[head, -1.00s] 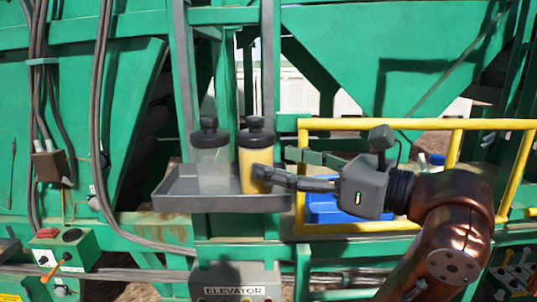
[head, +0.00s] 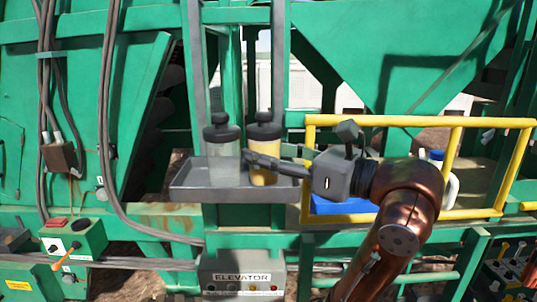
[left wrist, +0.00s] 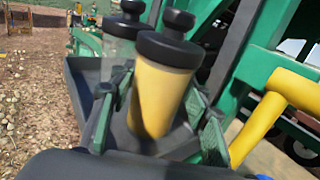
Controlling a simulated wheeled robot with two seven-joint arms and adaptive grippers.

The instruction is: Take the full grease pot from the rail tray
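The full grease pot (head: 264,160), clear with yellow grease and a black lid, stands upright in the grey rail tray (head: 228,195). It also shows in the left wrist view (left wrist: 160,92). An empty-looking clear pot (head: 222,167) with a black lid stands to its left. My left gripper (head: 270,165) reaches in from the right, with one finger across the front of the full pot. In the left wrist view its green-padded fingers (left wrist: 156,118) stand on both sides of the full pot, with gaps showing. My right gripper is not in view.
A yellow guard rail (head: 420,121) runs to the right of the tray, with a blue box (head: 340,206) behind it. Green uprights stand behind the pots. An ELEVATOR control box (head: 242,278) is below the tray.

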